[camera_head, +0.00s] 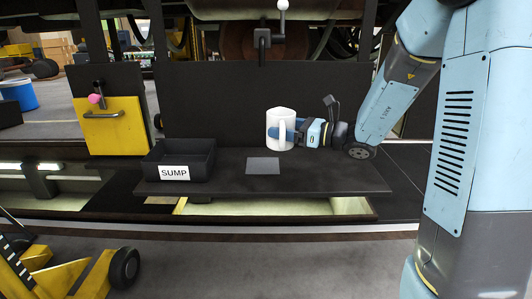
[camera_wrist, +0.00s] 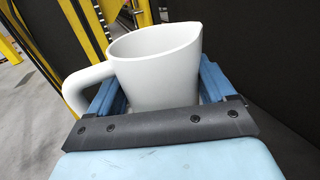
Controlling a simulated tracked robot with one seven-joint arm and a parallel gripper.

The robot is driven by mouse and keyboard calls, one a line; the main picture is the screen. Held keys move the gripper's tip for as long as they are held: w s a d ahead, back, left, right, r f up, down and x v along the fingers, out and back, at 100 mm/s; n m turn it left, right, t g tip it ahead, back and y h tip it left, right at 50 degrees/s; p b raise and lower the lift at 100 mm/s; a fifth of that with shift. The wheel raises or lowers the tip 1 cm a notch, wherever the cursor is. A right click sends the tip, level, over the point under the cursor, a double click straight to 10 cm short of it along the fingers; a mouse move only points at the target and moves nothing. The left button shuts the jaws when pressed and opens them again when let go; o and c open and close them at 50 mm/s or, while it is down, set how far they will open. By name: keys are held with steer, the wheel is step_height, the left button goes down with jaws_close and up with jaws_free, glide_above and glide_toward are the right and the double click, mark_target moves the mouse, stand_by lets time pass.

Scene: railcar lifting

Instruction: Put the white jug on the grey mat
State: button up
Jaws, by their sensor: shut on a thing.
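The white jug (camera_head: 281,116) is near the back of the dark bench, behind and to the right of the grey mat. My gripper (camera_head: 287,132) reaches in from the right and is shut on the jug, with a blue finger across its side. In the wrist view the jug (camera_wrist: 158,65) stands between my two blue fingers (camera_wrist: 163,95), its handle to the left and its spout at the upper right. The grey mat (camera_head: 263,166) lies flat and bare on the bench. I cannot tell whether the jug's base touches the bench.
A black open bin labelled SUMP (camera_head: 180,160) stands on the bench's left part. A dark upright panel (camera_head: 210,105) rises behind the bench (camera_head: 325,178). A yellow panel with a handle (camera_head: 113,125) is at the left. The bench right of the mat is clear.

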steer(key=w+a+f, duration=0.1)
steer(key=w+f, duration=0.1)
steer(key=w+a+f, duration=0.2)
steer(key=w+f, duration=0.1)
steer(key=w+a+f, duration=0.2)
steer(key=shift+w+f, duration=0.15)
steer(key=shift+f, duration=0.1)
steer(key=shift+w+f, duration=0.15)
steer(key=shift+f, duration=1.5)
steer(key=shift+f, duration=0.1)
steer(key=o, duration=0.9)
steer(key=shift+o, duration=0.2)
